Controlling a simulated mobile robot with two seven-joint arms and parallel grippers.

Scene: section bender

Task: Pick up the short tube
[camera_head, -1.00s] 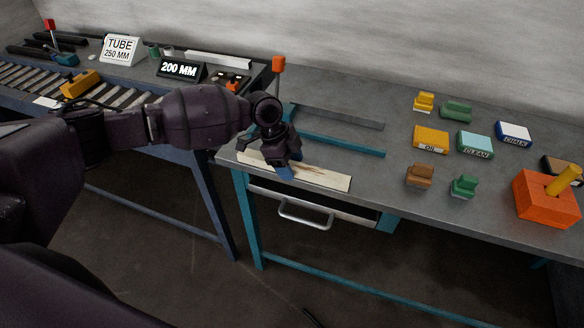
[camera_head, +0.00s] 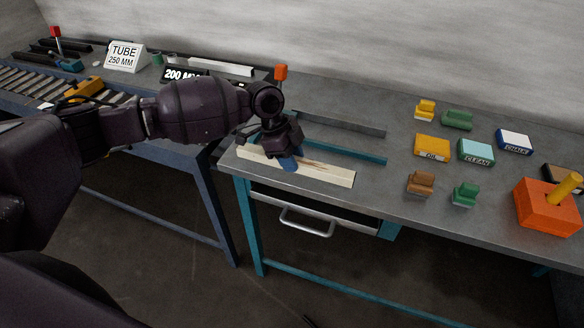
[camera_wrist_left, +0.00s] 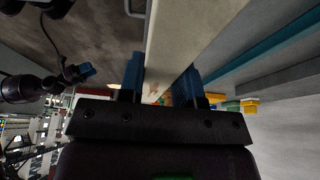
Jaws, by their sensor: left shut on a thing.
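A long pale bar with brown marks on top (camera_head: 330,174), which looks like the short tube, is at the front edge of the grey bench top. My left gripper (camera_head: 289,163) points down over its middle, shut on it with blue fingers. In the left wrist view the pale bar (camera_wrist_left: 185,40) runs between the two blue fingers of the left gripper (camera_wrist_left: 163,85). I cannot tell whether the bar is clear of the bench. A dark part with a blue tip (camera_wrist_left: 84,70) in the left wrist view looks like my right gripper; its opening is unclear.
A teal strip (camera_head: 345,150) and a grey strip (camera_head: 340,124) lie behind the bar. Coloured blocks (camera_head: 432,147) and an orange block with a yellow peg (camera_head: 545,206) stand at right. A roller conveyor (camera_head: 35,85) and a "TUBE 250 MM" sign (camera_head: 124,55) are at left.

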